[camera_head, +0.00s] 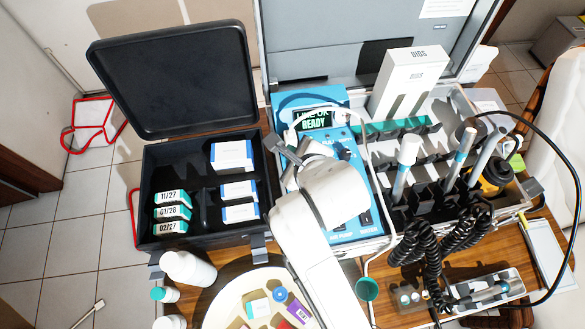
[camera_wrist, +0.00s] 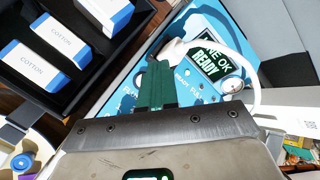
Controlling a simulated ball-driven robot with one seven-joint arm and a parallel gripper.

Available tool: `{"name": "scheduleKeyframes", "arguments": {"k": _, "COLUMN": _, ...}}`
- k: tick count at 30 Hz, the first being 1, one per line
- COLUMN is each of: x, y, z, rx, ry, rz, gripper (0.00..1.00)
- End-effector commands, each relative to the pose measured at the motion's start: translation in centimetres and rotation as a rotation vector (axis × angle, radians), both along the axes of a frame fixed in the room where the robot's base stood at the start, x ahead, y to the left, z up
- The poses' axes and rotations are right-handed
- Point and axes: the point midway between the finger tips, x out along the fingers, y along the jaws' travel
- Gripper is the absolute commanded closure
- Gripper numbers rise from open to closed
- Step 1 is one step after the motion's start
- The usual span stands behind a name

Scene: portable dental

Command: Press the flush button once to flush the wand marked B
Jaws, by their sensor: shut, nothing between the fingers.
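The blue control panel (camera_head: 350,222) stands in the case, and its screen (camera_head: 314,121) reads "LINE OK" and "READY". In the wrist view the screen (camera_wrist: 208,62) and the panel face (camera_wrist: 212,28) lie beyond my fingers. A round silvery button-like part (camera_wrist: 232,85) sits below the screen; I cannot confirm that it is the flush button. My gripper (camera_wrist: 155,84) is shut and empty, its green fingers over the panel's left part; contact is unclear. In the head view my arm covers much of the panel. Several wands stand to the right, including a white one (camera_head: 406,160); no B mark is readable.
An open black case (camera_head: 150,205) with cotton boxes (camera_head: 231,156) is left of the panel. A white BIBS box (camera_head: 409,82) stands behind. A white hose arches over the panel. Black coiled cords (camera_head: 430,245) hang at right. A round tray (camera_head: 222,308) and bottles (camera_head: 188,268) are in front.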

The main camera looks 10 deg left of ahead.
Motion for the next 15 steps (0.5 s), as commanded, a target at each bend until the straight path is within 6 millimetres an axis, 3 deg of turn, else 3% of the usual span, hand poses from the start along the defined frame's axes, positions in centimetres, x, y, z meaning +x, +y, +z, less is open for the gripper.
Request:
{"name": "scheduleKeyframes", "arguments": {"k": 1, "x": 0.0, "y": 0.0, "z": -1.2, "rx": 0.0, "ry": 0.0, "rz": 0.0, "gripper": 1.0}}
{"name": "scheduleKeyframes", "arguments": {"k": 6, "x": 0.2, "y": 0.0, "z": -2.6, "rx": 0.0, "ry": -0.001, "rz": -0.001, "gripper": 1.0}}
{"name": "scheduleKeyframes", "arguments": {"k": 15, "x": 0.2, "y": 0.0, "z": -2.9, "rx": 0.0, "ry": -0.001, "rz": -0.001, "gripper": 1.0}}
